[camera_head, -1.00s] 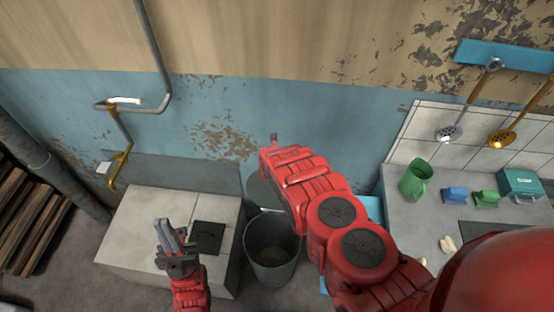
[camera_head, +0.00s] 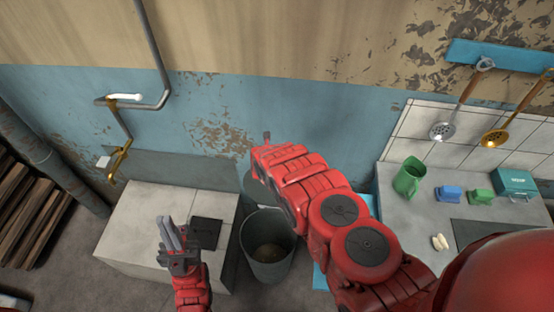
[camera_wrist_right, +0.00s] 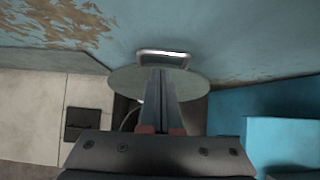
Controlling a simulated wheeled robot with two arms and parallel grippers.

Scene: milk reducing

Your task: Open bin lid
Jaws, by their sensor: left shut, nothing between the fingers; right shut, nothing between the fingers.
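The bin (camera_head: 268,262) is a grey-green bucket on the floor, its mouth uncovered and its inside visible. Its round lid (camera_head: 255,184) stands raised behind it, partly hidden by my right arm. In the right wrist view the lid (camera_wrist_right: 122,80) is a grey-green disc with a pale metal handle (camera_wrist_right: 150,53) at its far side. My right gripper (camera_wrist_right: 160,75) is shut and empty, its fingers overlapping the lid; I cannot tell if they touch it. My left gripper (camera_head: 168,222) is shut and empty above the pale tiled block, left of the bin.
The pale tiled block (camera_head: 140,215) with a dark square hatch (camera_head: 205,233) stands left of the bin. At right is a counter (camera_head: 405,220) with a green mug (camera_head: 408,180). A blue wall (camera_head: 215,120) rises behind, with a pipe (camera_head: 155,60).

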